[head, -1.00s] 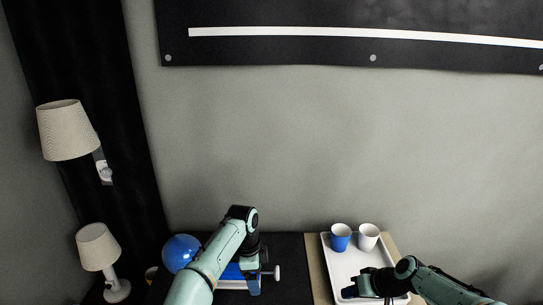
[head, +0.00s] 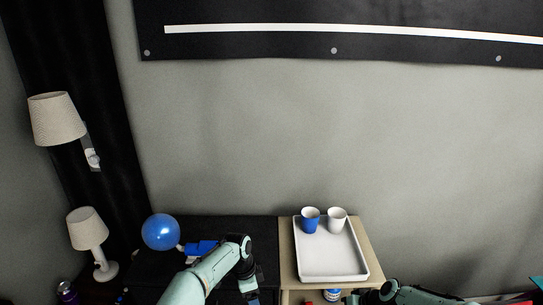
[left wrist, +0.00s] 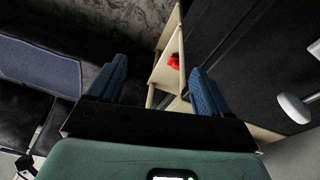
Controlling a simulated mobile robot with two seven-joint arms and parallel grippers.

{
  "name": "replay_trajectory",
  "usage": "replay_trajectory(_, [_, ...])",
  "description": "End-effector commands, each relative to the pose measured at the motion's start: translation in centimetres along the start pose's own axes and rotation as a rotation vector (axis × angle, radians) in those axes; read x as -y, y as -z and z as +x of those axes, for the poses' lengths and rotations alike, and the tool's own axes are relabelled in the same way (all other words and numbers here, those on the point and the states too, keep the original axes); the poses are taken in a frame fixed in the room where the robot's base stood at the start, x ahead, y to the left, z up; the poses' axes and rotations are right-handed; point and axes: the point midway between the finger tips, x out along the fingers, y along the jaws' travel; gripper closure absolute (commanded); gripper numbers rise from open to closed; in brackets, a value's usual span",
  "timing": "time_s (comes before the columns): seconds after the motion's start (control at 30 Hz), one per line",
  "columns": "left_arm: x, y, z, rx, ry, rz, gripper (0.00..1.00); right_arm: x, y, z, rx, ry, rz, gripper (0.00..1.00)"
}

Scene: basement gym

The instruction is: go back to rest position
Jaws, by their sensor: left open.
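My left arm reaches in from the bottom of the head view and bends down at its wrist. My left gripper (head: 252,297) points down at the bottom edge, in front of the black surface. In the left wrist view my left gripper (left wrist: 160,82) has its two blue fingers wide apart with nothing between them. My right gripper (head: 352,299) is at the bottom edge of the head view, below the tray's front edge. It is dark and partly cut off, and its fingers cannot be made out.
A blue ball (head: 161,232) sits on the black surface (head: 255,228). Two lamps (head: 57,120) (head: 87,229) are at left. The left wrist view shows a red item (left wrist: 174,61) on wooden shelving.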

Motion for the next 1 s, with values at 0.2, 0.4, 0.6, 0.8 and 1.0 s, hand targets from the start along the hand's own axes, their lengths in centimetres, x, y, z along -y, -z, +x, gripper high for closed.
replay_trajectory(0.2, [-3.8,-5.0,11.2,-0.053,-0.061,-0.34,0.21,-1.8,-8.3,7.5,0.097,-0.05,0.122,1.0])
replay_trajectory(0.4, [-11.9,-10.6,20.2,-0.099,-0.119,-0.777,0.21,-2.5,-18.5,12.7,0.19,-0.108,0.233,1.0])
replay_trajectory(0.6, [-22.4,-15.5,24.5,-0.105,-0.159,-1.239,0.21,-2.1,-28.6,14.8,0.271,-0.157,0.322,1.0])
replay_trajectory(0.8, [-30.1,-18.2,24.5,-0.086,-0.163,-1.566,0.21,-1.3,-34.9,14.7,0.316,-0.188,0.38,1.0])
replay_trajectory(1.0, [-32.4,-18.9,24.1,-0.08,-0.155,-1.674,0.21,-0.9,-36.8,14.4,0.327,-0.196,0.397,1.0])
